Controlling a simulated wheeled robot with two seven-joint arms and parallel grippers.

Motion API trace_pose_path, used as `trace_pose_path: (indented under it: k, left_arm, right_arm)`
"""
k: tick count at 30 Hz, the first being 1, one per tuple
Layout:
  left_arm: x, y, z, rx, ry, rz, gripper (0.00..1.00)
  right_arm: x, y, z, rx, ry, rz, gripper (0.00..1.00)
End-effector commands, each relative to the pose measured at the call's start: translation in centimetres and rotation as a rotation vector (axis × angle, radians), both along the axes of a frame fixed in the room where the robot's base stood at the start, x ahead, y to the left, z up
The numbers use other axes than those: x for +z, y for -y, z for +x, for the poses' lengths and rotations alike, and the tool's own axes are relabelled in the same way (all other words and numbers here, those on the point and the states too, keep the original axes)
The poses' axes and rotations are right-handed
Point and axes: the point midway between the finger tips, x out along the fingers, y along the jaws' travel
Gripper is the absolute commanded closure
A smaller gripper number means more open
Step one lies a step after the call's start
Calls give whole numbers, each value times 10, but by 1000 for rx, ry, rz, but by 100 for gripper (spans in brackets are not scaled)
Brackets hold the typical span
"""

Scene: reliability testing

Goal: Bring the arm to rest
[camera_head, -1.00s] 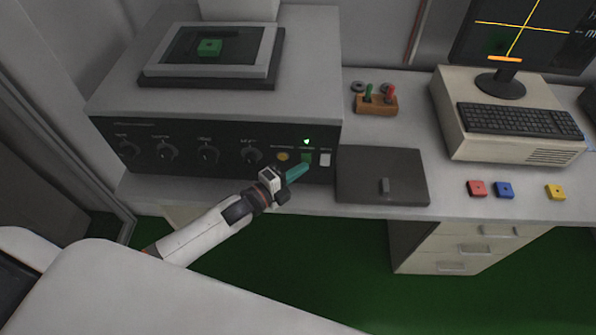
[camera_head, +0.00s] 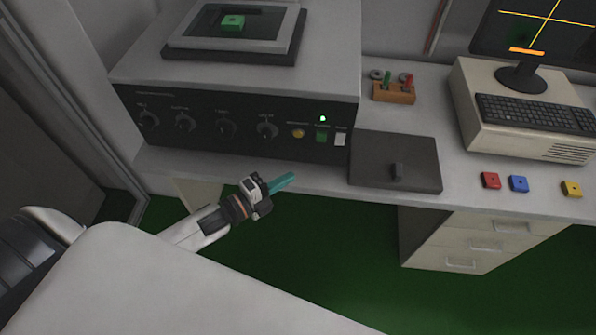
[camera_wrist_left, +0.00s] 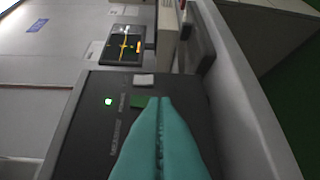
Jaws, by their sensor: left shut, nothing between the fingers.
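My left gripper (camera_head: 284,182) has teal fingers that are shut with nothing between them. In the head view it is in front of the bench edge, below the black control panel (camera_head: 215,128) of the grey test machine, and apart from it. In the left wrist view the shut fingertips (camera_wrist_left: 160,100) point toward the panel, with the green button (camera_wrist_left: 118,101) and white switch (camera_wrist_left: 144,80) just beyond. The green button also shows in the head view (camera_head: 321,136), under a lit green lamp (camera_head: 323,118). My right gripper is not in view.
A dark flat box (camera_head: 395,165) sits on the bench right of the machine. Red (camera_head: 490,180), blue (camera_head: 519,184) and yellow (camera_head: 571,189) blocks lie near the bench edge. Drawers (camera_head: 470,240) stand below; open green floor lies in front.

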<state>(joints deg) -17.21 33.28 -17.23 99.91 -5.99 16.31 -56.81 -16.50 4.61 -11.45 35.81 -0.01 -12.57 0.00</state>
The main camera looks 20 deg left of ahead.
Motion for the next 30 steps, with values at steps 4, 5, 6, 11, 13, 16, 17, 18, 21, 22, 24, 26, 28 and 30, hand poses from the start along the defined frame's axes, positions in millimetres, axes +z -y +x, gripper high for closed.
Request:
trace_pose_path:
  k: [4, 5, 6, 11, 13, 16, 17, 18, 21, 22, 24, 26, 28, 30]
  left_arm:
    - [-2, -7, -12, -1, 1, 1, 100]
    - [-2, -7, -14, -1, 1, 1, 100]
    - [-2, -8, -15, -1, 1, 1, 100]
    - [-1, -9, -15, -1, 2, 1, 100]
    - [-1, -9, -15, -1, 1, 0, 100]
    - [-1, -8, -15, -1, 1, 0, 100]
    - [-1, -8, -15, -1, 1, 0, 100]
    - [-1, -8, -15, -1, 1, 0, 100]
    - [-1, -8, -15, -1, 1, 0, 100]
    - [-1, -8, -15, -1, 1, 0, 100]
    - [-4, -9, -15, 4, -6, -2, 100]
    - [-13, -13, -15, 21, -34, -13, 100]
    - [-35, -22, -15, 66, -103, -40, 100]
    - [-71, -35, -18, 137, -211, -86, 100]
  right_arm:
    - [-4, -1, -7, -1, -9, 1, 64]
    - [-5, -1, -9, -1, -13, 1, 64]
    - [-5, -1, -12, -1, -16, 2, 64]
    - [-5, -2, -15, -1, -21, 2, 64]
    - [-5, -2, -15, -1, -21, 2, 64]
    - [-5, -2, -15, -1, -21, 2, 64]
    - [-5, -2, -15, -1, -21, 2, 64]
    - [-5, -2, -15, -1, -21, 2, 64]
    - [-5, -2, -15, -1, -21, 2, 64]
    - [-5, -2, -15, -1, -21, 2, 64]
    - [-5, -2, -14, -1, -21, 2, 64]
    - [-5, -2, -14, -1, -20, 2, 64]
    - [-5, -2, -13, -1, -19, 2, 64]
    - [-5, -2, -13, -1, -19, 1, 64]
